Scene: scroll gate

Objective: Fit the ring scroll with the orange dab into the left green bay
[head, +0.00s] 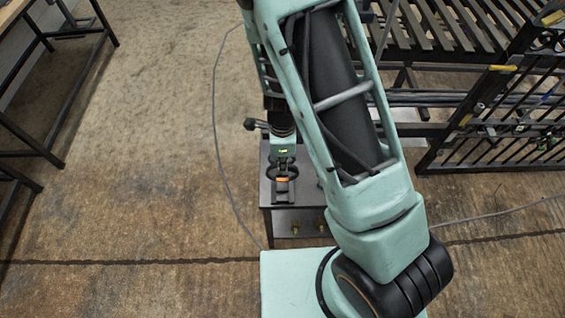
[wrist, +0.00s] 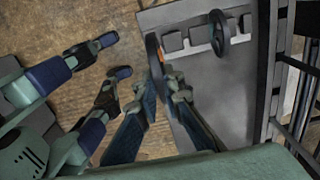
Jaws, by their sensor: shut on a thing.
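My gripper (wrist: 167,76) is shut on a dark ring scroll (wrist: 153,54), seen nearly edge-on with a small orange mark on it. In the head view my gripper (head: 283,172) is over the small dark stand, and the orange dab (head: 281,179) shows just below its tips. I cannot tell whether the ring still touches the stand. The dark barred gate (head: 495,125) is at the right, far from my gripper. Small coloured marks show on it, but I cannot make out the left green bay.
A second dark ring (wrist: 218,35) is on the stand (wrist: 218,98), beside several dark blocks. A slatted bench (head: 440,25) stands behind the gate and a table (head: 30,50) at the left. The floor (head: 140,150) between is clear except for a thin cable.

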